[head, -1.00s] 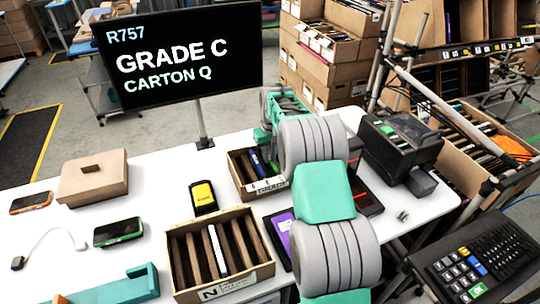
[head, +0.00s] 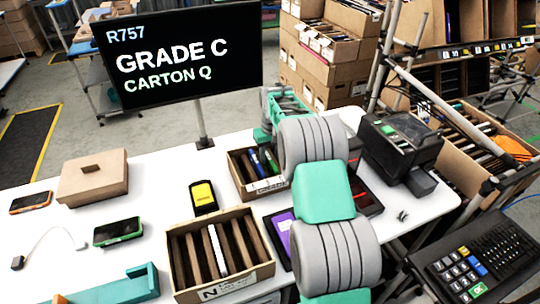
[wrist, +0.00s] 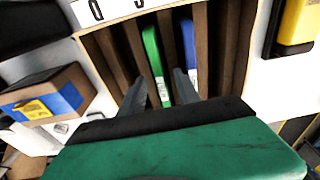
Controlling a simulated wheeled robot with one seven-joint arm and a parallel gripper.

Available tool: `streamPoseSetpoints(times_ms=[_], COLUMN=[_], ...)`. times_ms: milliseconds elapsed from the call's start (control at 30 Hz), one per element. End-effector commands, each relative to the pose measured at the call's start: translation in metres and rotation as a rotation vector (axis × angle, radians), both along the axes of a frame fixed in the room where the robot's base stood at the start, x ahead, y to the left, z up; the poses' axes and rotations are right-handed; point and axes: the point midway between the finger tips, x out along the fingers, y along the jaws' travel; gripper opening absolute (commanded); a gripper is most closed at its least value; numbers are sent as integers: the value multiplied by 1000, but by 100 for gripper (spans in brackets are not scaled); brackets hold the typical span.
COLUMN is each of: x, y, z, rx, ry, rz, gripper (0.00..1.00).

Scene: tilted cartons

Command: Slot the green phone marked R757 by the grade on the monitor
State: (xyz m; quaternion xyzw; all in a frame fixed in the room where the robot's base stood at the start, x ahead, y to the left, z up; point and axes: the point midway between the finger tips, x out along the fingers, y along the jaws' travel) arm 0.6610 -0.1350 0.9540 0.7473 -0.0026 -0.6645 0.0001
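A green phone (wrist: 152,50) stands on edge in a slot of the rear carton (wrist: 100,42), with a white label on its lower part; its mark is unreadable. The carton (head: 240,180) and phone (head: 271,159) also show in the head view. A blue phone (wrist: 188,45) stands in a slot to its right in the wrist view. My gripper (wrist: 160,76) is over the carton, fingers apart on either side of the green phone with gaps showing. The monitor (head: 180,55) reads R757, GRADE C, CARTON Q. Another green-edged phone (head: 118,232) lies on the table.
A front carton (head: 222,283) marked N holds a white phone. A yellow-and-black device (head: 203,196) stands beside it. A cardboard box (head: 93,178), an orange phone (head: 31,202) and a teal holder (head: 110,290) are at left. A black printer-like machine (head: 400,145) stands right.

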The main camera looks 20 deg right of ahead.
Motion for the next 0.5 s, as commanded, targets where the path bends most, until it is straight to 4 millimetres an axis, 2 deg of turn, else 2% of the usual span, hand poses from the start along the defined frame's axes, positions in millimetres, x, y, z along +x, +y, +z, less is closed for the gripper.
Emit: streamPoseSetpoints(times_ms=[133, 233, 500], x=[0, -1, -7], y=[0, 0, 0], z=[1, 11, 63], rx=[0, 0, 0], ry=[0, -1, -2], rz=[0, 0, 0], gripper=[39, 39, 39])
